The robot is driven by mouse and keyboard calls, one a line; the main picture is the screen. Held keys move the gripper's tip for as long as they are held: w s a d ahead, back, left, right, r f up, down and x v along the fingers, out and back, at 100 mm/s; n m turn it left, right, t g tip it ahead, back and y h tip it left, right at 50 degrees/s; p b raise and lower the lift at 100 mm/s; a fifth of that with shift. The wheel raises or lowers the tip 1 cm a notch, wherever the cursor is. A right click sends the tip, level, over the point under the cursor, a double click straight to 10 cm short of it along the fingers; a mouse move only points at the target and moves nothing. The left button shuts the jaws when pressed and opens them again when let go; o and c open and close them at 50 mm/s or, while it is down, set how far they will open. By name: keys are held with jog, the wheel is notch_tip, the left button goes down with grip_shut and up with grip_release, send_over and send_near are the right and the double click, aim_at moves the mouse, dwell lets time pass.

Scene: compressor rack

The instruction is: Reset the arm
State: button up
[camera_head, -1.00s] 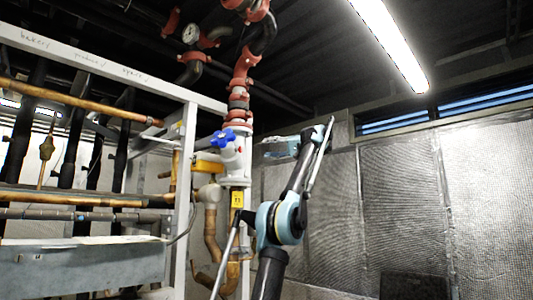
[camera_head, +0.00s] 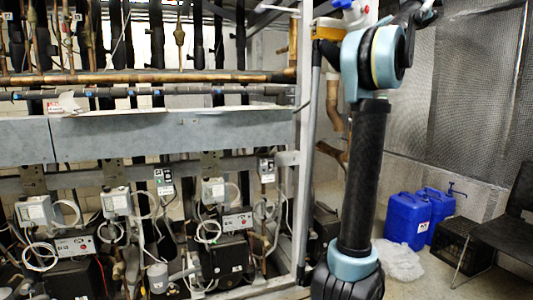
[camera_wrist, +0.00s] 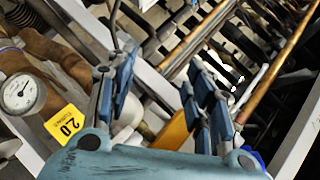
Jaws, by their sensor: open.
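My gripper (camera_wrist: 165,88) shows in the wrist view with its two blue-padded fingers spread apart. Nothing is held between them. Pipes and rack parts lie behind the fingers, and I cannot tell their distance. In the head view my arm rises right of the rack post, and its upper end leaves the top edge, so the gripper is out of that picture. A blue valve handle (camera_head: 342,3) on a white valve body shows at the top, close to my arm in the picture.
The compressor rack (camera_head: 130,135) fills the left, with pipes and control boxes. A round gauge (camera_wrist: 20,92) and a yellow 2.0 tag (camera_wrist: 65,122) show in the wrist view. Blue canisters (camera_head: 405,220), a black crate (camera_head: 455,243) and a chair (camera_head: 510,225) stand at right.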

jog(key=s+a+f+g+h, duration=0.15)
jog(key=s+a+f, duration=0.35)
jog(key=f, duration=0.6)
jog(key=s+a+f+g+h, duration=0.1)
jog(key=s+a+f+h, duration=0.1)
jog(key=s+a+f, duration=0.6)
jog(key=s+a+f+g+h, duration=0.2)
jog(key=a+f, duration=0.1)
jog(key=f, duration=1)
jog(key=s+f+h, duration=0.1)
jog(key=s+f, duration=0.5)
jog(key=f, duration=0.5)
jog(key=s+f+n+h, duration=0.1)
jog(key=s+f, duration=0.5)
jog(key=f, duration=0.6)
jog(key=s+f+n+h, duration=0.1)
jog(key=s+f+h, duration=0.2)
jog(key=s+f, duration=0.3)
notch_tip(320, 180, down, 5)
jog(key=shift+s+d+f, duration=0.15)
jog(key=shift+s, duration=0.15)
jog(key=shift+h, duration=0.25)
jog(key=shift+w+f, duration=0.2)
jog(key=shift+w, duration=0.25)
